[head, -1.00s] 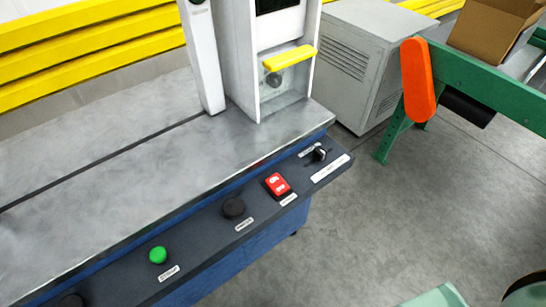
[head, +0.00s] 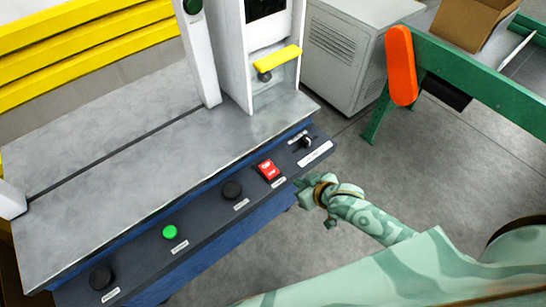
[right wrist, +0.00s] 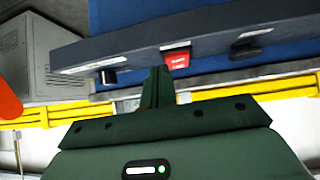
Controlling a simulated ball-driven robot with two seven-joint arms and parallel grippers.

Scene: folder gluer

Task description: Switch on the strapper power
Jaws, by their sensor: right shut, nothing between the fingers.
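A red rocker switch (head: 268,170) with white marks sits on the dark control panel (head: 208,215) along the front of the strapper's metal table (head: 130,170). It also shows in the right wrist view (right wrist: 176,58), upside down, just beyond my fingertips. My right gripper (head: 301,189) is shut and empty, just in front of the panel edge near the red switch. In the right wrist view its dark green fingers (right wrist: 158,73) point at the panel, slightly left of the switch. I cannot tell whether they touch it. The switch's state is unclear. My left gripper is not in view.
The panel also carries a small knob (head: 307,141), a black knob (head: 232,189), a green button (head: 169,232) and another black knob (head: 101,277). A green conveyor frame (head: 490,88) with an orange guard (head: 401,65) stands at right. Open floor lies between.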

